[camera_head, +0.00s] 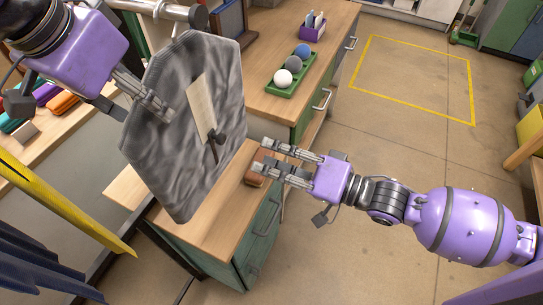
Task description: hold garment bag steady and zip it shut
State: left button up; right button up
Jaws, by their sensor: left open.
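The grey garment bag (165,165) hangs upright from a metal rail, in the middle left of the head view. A cream strip (201,103) shows on its front, with a dark zip pull (213,137) at the strip's lower end and a dark line below it. My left gripper (164,108) comes in from the upper left. Its fingers lie over the bag's left part; I cannot tell whether they touch it. My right gripper (262,157) is to the right of the bag, apart from it. Its fingers are spread and point left toward the bag.
A brown block (255,179) lies on the wooden counter (205,228) by the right fingertips. A green tray (292,72) with several balls and a purple holder (313,28) stand farther back. Yellow and blue hanging items are at lower left.

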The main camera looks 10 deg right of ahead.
aim_at(197, 116)
pick_arm(q)
jog(key=x, duration=0.8)
pick_arm(e)
jog(key=shift+s+a+r+m+y, duration=0.15)
jog(key=shift+r+m, duration=0.25)
jog(key=shift+m, duration=0.4)
jog(key=shift+s+a+r+m+y, duration=0.1)
jog(key=shift+r+m+y, duration=0.2)
jog(key=shift+m, duration=0.5)
pick_arm(q)
jog(key=shift+r, duration=0.1)
jog(key=shift+c, duration=0.5)
